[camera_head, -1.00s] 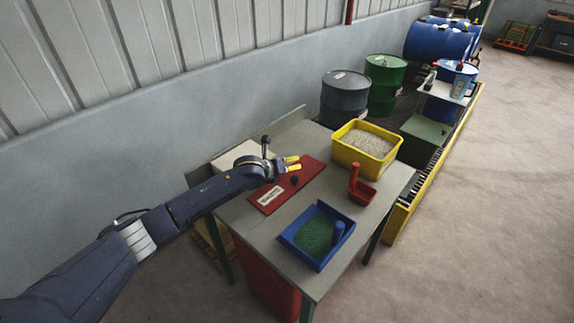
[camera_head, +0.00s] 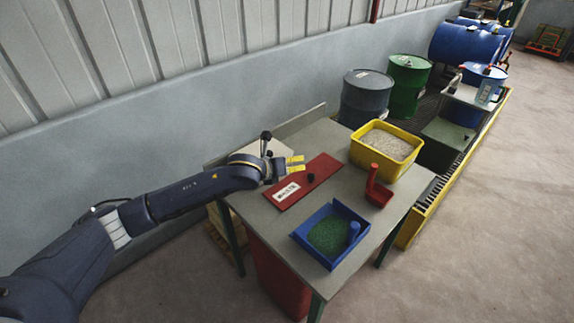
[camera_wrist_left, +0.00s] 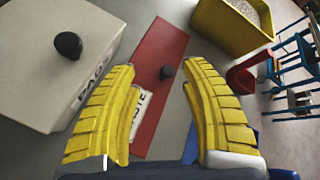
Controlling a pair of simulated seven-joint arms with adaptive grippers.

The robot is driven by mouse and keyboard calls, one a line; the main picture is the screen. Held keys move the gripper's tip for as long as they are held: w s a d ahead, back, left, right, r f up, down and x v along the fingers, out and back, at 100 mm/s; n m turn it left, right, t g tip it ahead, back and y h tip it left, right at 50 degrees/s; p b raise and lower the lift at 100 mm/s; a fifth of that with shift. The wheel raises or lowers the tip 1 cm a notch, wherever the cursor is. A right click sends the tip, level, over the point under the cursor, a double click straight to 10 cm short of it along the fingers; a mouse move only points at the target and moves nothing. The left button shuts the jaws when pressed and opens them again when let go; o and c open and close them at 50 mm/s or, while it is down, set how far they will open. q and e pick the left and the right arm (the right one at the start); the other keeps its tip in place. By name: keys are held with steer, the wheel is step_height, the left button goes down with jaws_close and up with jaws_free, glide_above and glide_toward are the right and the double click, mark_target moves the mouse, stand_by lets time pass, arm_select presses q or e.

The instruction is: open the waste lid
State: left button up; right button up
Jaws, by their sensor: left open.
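The waste lid (camera_head: 324,168) is a flat red panel on the grey table, with a white label and a small black knob (camera_head: 310,177). It lies closed in the tabletop. The left wrist view shows the lid (camera_wrist_left: 160,45) and its knob (camera_wrist_left: 166,73) between and beyond the fingers. My left gripper (camera_head: 298,164) has yellow fingers. It is open and empty, near the knob on its left side and apart from it. In the left wrist view the spread fingers (camera_wrist_left: 158,68) frame the lid. My right gripper is not in view.
A pale box (camera_wrist_left: 60,50) with a black knob stands close left of the gripper. A yellow tub (camera_head: 358,155) of granules, a red scoop (camera_head: 380,194) and a blue tray (camera_head: 300,237) with green grains stand to the right. A red bin (camera_head: 280,280) is under the table.

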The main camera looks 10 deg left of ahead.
arm_select(q)
steer(key=shift+v, duration=1.05)
